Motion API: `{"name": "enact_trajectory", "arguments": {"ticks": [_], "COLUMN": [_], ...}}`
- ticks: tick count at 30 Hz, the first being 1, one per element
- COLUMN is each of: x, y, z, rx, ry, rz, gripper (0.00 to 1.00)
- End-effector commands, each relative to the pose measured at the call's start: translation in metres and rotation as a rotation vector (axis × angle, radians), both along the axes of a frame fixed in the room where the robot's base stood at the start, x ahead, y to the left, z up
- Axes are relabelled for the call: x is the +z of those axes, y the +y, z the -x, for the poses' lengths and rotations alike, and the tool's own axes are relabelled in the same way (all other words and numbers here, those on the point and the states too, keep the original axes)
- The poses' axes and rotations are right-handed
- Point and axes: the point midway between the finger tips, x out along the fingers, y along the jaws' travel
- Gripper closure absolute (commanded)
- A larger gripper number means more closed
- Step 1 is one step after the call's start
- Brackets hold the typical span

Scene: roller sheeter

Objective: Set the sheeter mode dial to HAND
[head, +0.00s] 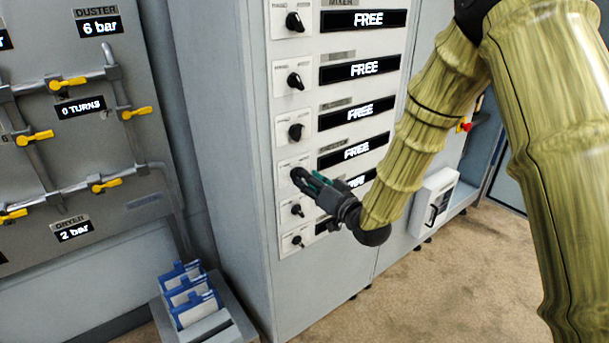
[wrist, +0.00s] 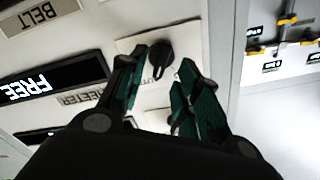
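The sheeter mode dial is a black knob (wrist: 161,54) on a white plate, beside the SHEETER label (wrist: 82,99). Its display (wrist: 42,88) reads FREE in the wrist view, which shows the panel upside down. In the head view the matching FREE display (head: 357,150) is the fourth from the top, and my gripper largely covers the dial. My gripper (head: 310,180) is at this dial with its fingers apart. In the wrist view the green fingertips (wrist: 163,82) lie on either side of the knob, with a gap on the right. Contact cannot be told.
Other dials sit above (head: 295,131) and below (head: 297,210) in the same column. A BELT label (wrist: 40,14) shows by the neighbouring row. A pipe panel with yellow valves (head: 68,84) stands left. A tray with blue-and-white packs (head: 190,295) is on the lower left.

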Motion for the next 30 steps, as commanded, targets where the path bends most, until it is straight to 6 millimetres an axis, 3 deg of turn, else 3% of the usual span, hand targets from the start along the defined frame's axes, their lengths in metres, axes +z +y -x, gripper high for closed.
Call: {"name": "enact_trajectory", "arguments": {"ticks": [6,17,23,30], "x": [0.000,-0.001,-0.001,-0.001], "y": [0.011,0.014,0.013,0.013], "z": [-0.015,-0.019,-0.019,-0.019], "rx": [0.001,0.000,0.000,-0.001], "ry": [0.001,0.002,0.001,0.000], "rz": [0.001,0.000,0.001,0.003], "gripper": [0.67,0.67,1.00,1.00]}}
